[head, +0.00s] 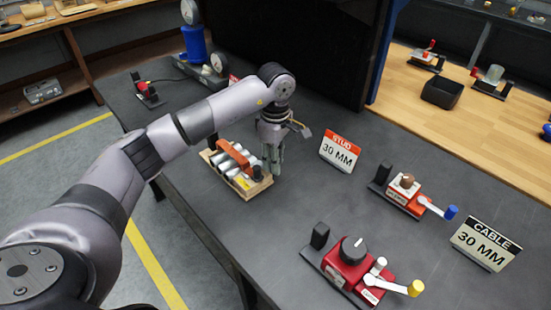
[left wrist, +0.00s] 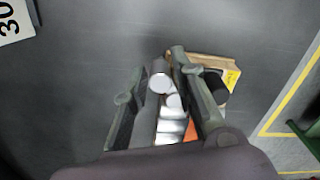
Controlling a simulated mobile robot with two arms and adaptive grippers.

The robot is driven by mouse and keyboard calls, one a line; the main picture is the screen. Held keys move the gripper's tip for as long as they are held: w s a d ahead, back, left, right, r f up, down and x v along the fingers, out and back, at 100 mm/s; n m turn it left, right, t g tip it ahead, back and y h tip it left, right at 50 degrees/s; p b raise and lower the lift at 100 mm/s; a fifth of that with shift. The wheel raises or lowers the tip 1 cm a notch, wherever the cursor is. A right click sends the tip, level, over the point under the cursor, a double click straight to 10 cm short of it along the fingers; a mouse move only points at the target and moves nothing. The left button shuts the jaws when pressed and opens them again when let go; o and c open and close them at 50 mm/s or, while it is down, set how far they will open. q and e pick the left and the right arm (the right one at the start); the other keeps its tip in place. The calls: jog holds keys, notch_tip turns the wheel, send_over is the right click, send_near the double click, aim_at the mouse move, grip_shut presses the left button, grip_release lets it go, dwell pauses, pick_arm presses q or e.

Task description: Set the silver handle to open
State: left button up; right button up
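A device on a light wooden base (head: 258,187) sits on the dark table, with a row of silver cylinders and an orange-red bar (head: 233,154) over them. My left gripper (head: 274,168) points down at its right end. In the left wrist view the fingers of my left gripper (left wrist: 160,95) stand apart, with a dark bar and silver round parts (left wrist: 172,128) showing between them. I cannot tell whether they touch. Which part is the silver handle is unclear; part of the device is hidden behind the gripper. My right gripper is out of view.
A red device (head: 350,252) with a yellow-tipped lever and another with a blue-tipped lever (head: 437,208) stand to the right. Signs reading STUD (head: 340,150) and CABLE (head: 486,245) stand near them. A dark panel (head: 300,45) rises behind. Bare table lies between.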

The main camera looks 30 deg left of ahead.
pick_arm(q)
grip_shut()
jog(key=shift+w, duration=0.1)
jog(key=shift+w+a+n+b, duration=0.1)
jog(key=shift+w+n+b, duration=0.2)
jog(key=shift+n, duration=0.35)
jog(key=shift+w+a+n+b, duration=0.1)
jog(key=shift+w+n+b, duration=0.15)
jog(key=shift+n, duration=0.4)
jog(key=n, duration=0.1)
jog(key=w+n, duration=0.1)
jog(key=shift+a+n+b, duration=0.3)
jog(key=shift+b, duration=0.1)
jog(key=n, duration=0.1)
jog(key=w+a+n, duration=0.1)
jog(key=n, duration=0.1)
jog(key=shift+n, duration=0.3)
jog(key=shift+w+a+n, duration=0.2)
jog(key=shift+a+n, duration=0.25)
jog(key=shift+n, duration=0.6)
jog(key=shift+w+a+n, duration=0.15)
jog(key=shift+a+n, duration=0.25)
jog(key=shift+n, duration=0.65)
